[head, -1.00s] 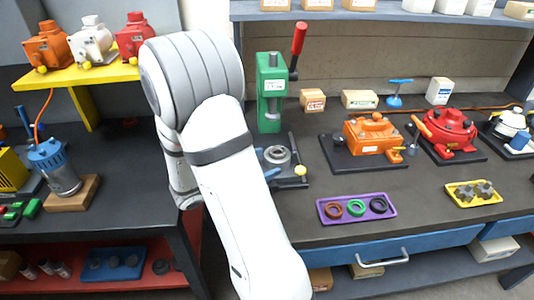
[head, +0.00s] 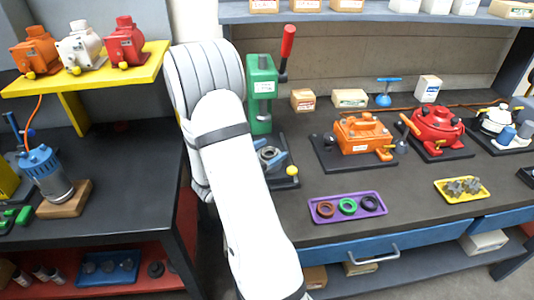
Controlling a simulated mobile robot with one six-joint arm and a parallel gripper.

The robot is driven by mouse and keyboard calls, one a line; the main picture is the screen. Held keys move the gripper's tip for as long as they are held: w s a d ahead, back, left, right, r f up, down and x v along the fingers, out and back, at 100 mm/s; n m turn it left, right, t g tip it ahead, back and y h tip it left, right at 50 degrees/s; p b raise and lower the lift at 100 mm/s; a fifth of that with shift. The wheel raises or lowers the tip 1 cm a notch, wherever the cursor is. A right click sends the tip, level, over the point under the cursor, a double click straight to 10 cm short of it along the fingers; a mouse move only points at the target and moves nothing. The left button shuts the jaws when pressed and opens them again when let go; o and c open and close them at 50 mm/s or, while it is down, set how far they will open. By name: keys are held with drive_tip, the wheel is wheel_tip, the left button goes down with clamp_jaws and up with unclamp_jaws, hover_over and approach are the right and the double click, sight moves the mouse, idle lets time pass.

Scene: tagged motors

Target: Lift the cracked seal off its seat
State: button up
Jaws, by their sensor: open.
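My white arm crosses the middle of the view and hides part of the bench. Blue-grey parts of my gripper (head: 271,156) seem to show just past the arm's right edge. They are at the black plate (head: 290,182) in front of the green press. The gripper is open, but its fingers are small and partly hidden. A metal ring-shaped part on that plate is now largely covered. I cannot make out a crack or tell which part is the seal. A purple tray (head: 318,218) holds a brown ring (head: 326,209), a green ring (head: 347,206) and a black ring (head: 369,203).
The green press (head: 262,92) with its red-topped lever (head: 287,48) stands behind the plate. An orange housing (head: 362,134), a red housing (head: 437,130) and a yellow tray (head: 440,194) are to the right. Bare bench lies between the plate and purple tray.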

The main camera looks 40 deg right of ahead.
sight(268, 151)
drive_tip(key=shift+c, duration=0.5)
drive_tip(key=c, duration=1)
drive_tip(key=shift+o, duration=0.2)
wheel_tip(268, 151, up, 13)
drive_tip(key=p, duration=0.2)
